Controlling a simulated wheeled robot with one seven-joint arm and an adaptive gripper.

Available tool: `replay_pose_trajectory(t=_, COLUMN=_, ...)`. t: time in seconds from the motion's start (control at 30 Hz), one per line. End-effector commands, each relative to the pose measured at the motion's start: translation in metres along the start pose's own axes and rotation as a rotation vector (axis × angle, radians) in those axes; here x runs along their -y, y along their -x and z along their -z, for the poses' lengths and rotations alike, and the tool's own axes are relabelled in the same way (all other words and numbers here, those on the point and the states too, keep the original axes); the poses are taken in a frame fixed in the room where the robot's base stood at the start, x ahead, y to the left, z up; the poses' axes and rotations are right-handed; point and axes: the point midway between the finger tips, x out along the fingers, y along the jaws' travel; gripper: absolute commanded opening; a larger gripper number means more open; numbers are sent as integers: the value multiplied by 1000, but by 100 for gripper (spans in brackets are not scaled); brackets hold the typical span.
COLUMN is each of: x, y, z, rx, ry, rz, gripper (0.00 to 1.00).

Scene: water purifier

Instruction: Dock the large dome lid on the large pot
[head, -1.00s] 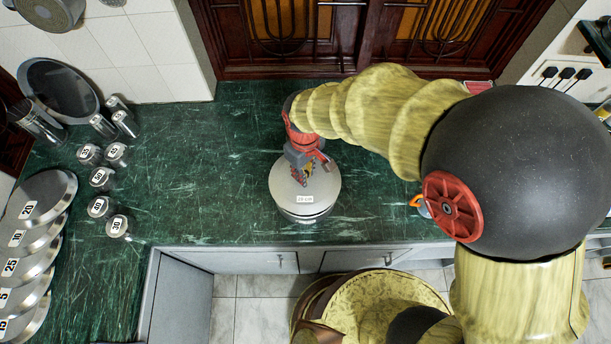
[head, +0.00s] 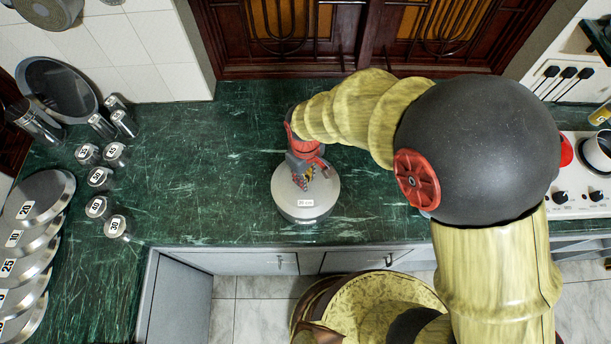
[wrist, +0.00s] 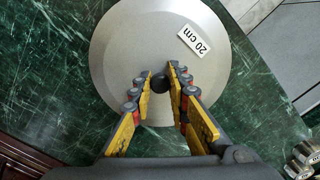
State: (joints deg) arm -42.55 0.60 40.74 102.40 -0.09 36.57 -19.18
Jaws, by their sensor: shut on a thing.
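The large dome lid (head: 325,190) is a round silver-grey disc marked 20 cm, above the green counter near its front edge. It also shows in the wrist view (wrist: 125,45), with its dark knob (wrist: 161,84) in the middle. My gripper (head: 302,183) is over the lid from behind. In the wrist view, its yellow-and-grey fingers (wrist: 160,76) are shut on the knob, one on each side. A silver side wall, apparently the pot (head: 306,221), shows just below the lid's front edge. The lid hides most of it, and I cannot tell whether the two touch.
Small numbered canisters (head: 98,178) and a row of numbered round lids (head: 38,195) stand at the left. A stove (head: 585,180) is at the right. The green counter (head: 210,190) is clear around the lid.

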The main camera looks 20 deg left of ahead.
Motion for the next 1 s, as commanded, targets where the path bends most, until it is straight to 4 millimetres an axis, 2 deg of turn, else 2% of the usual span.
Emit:
replay_pose_trajectory(t=0.13, x=0, y=-2, z=0, rx=-1, ry=0, rz=0, gripper=0)
replay_pose_trajectory(t=0.17, x=0, y=-2, z=0, rx=0, ry=0, rz=0, gripper=18)
replay_pose_trajectory(t=0.47, x=0, y=-2, z=0, rx=0, ry=0, rz=0, gripper=35)
replay_pose_trajectory(t=0.8, x=0, y=1, z=0, rx=-1, ry=0, rz=0, gripper=35)
replay_pose_trajectory(t=1.0, x=0, y=26, z=2, rx=-5, ry=0, rz=-2, gripper=35)
